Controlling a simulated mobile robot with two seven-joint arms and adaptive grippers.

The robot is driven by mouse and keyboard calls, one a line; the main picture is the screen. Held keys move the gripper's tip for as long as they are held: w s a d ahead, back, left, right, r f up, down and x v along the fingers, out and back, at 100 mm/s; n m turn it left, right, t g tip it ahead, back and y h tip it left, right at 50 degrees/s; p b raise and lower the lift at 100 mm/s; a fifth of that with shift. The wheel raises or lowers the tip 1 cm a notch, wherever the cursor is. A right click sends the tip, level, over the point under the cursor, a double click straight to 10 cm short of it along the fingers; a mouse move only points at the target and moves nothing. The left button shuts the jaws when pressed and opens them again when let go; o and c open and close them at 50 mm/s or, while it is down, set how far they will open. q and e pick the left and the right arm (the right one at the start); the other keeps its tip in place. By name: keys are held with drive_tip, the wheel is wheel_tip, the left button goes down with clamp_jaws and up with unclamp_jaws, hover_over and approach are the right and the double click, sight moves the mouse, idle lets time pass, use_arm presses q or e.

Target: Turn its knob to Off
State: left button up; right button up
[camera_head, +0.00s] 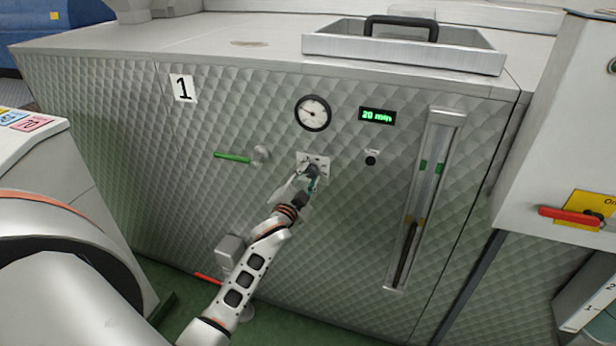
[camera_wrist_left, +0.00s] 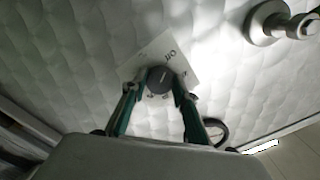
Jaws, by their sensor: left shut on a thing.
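The knob (camera_wrist_left: 160,79) is dark and round, on a pale label plate (camera_wrist_left: 184,68) on the machine's quilted metal front. "Off" is printed on the plate in the left wrist view; the other marks are too small to read. In the head view the plate (camera_head: 319,159) is below the round gauge, and the knob is mostly hidden by the gripper. My left gripper (camera_head: 307,178) is at the knob, its two fingers on either side of it; it also shows in the left wrist view (camera_wrist_left: 158,88). It is shut on the knob. My right gripper is not in view.
Around the knob are a gauge (camera_head: 313,113), a green-handled valve (camera_head: 234,157), a "20 min" display (camera_head: 377,116), a small black button (camera_head: 370,160) and a tall sight glass (camera_head: 425,200). A cabinet with a red handle (camera_head: 568,217) stands at right.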

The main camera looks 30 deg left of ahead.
use_arm(q)
drive_tip(key=o, duration=1.1)
drive_tip(key=v, duration=1.2)
